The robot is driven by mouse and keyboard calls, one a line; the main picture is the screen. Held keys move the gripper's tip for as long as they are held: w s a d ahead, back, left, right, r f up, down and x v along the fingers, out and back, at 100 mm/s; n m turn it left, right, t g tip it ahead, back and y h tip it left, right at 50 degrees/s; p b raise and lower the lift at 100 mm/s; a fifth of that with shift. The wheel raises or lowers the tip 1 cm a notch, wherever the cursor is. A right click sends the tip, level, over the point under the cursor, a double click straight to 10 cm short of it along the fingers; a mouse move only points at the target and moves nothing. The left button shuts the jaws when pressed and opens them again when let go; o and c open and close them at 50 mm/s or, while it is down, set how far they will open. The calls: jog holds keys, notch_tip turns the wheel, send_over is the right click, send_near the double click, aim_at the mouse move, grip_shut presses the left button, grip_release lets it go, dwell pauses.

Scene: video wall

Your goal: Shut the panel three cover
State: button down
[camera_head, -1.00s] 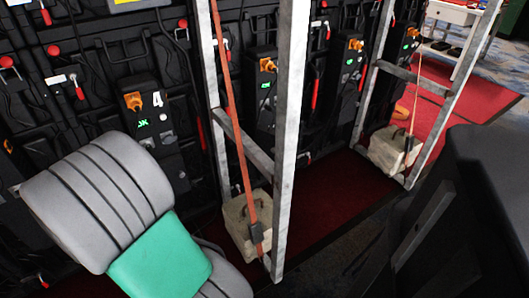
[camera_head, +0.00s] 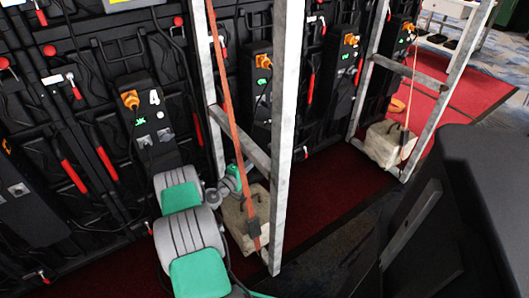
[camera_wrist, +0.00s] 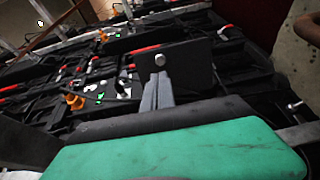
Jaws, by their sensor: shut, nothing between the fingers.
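Black panel boxes with orange plugs and small green lights are on the back of the wall. One box (camera_head: 148,120) carries a white "4". Another box (camera_head: 258,95) stands to its right, partly behind a metal upright, and I read no number on it. I cannot tell which box is panel three or how its cover stands. My gripper (camera_wrist: 158,92) shows in the wrist view as two grey fingers, shut and empty, in front of the dark wall. I cannot make out its fingertips in the head view; my grey and green arm reaches toward the wall there.
Slanted metal frames (camera_head: 286,110) stand between the boxes, with an orange strap (camera_head: 228,100) down one. Concrete weights (camera_head: 385,143) sit at their feet. Red levers (camera_head: 107,163) stick out of the wall. The red carpet (camera_head: 335,185) is open between the frames.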

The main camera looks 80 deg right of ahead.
aim_at(269, 146)
jog(key=b+x, duration=0.2)
jog(key=x, duration=0.6)
jog(key=shift+d+f, duration=0.1)
jog(key=shift+s+d, duration=0.1)
jog(key=shift+d, duration=0.25)
